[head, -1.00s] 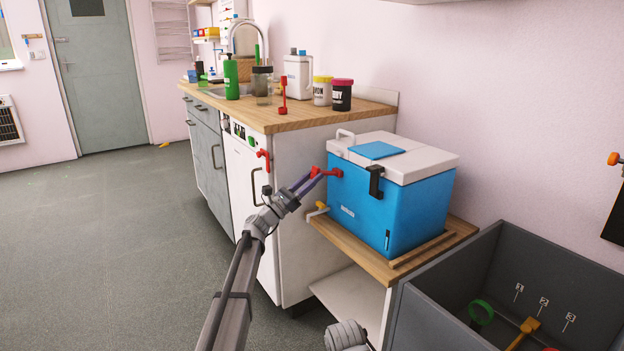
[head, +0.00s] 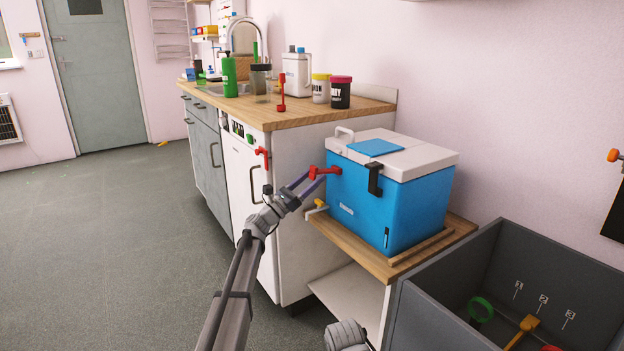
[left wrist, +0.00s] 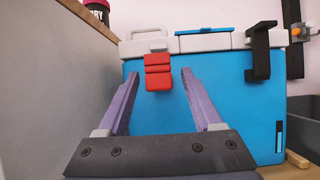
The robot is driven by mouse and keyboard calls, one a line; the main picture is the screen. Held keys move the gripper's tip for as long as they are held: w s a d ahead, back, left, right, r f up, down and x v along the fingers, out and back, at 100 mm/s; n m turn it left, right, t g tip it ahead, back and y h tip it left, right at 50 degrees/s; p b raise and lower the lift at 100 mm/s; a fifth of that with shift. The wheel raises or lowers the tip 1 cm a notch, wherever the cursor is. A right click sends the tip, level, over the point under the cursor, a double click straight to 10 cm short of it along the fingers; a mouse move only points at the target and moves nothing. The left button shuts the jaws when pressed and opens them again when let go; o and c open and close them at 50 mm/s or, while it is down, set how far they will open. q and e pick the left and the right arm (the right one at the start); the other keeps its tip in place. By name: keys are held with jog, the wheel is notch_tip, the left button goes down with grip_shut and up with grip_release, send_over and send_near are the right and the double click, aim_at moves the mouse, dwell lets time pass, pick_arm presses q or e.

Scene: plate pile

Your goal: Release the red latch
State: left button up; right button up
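The red latch (head: 324,172) sticks out from the upper part of the blue cooler's (head: 385,215) left side, just below the white lid. In the left wrist view the red latch (left wrist: 158,72) is in front of me, below the white handle. My left gripper (head: 315,177) is at the latch in the head view. In the left wrist view its purple fingers (left wrist: 153,76) are spread open, one on each side of the latch, with gaps between fingers and latch. I cannot tell how far the latch reaches between them.
A black latch (head: 375,180) is on the cooler's front. The cooler stands on a low wooden shelf (head: 335,233) beside the white counter unit. A yellow-tipped tap (head: 319,206) is below the latch. A grey bin (head: 440,312) is at the lower right.

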pick_arm(q)
jog(key=shift+a, duration=0.1)
jog(key=b+v, duration=0.3)
jog(key=v, duration=0.4)
jog(key=shift+s+a+f+b, duration=0.2)
jog(key=shift+s+b, duration=0.05)
jog(key=shift+b, duration=0.15)
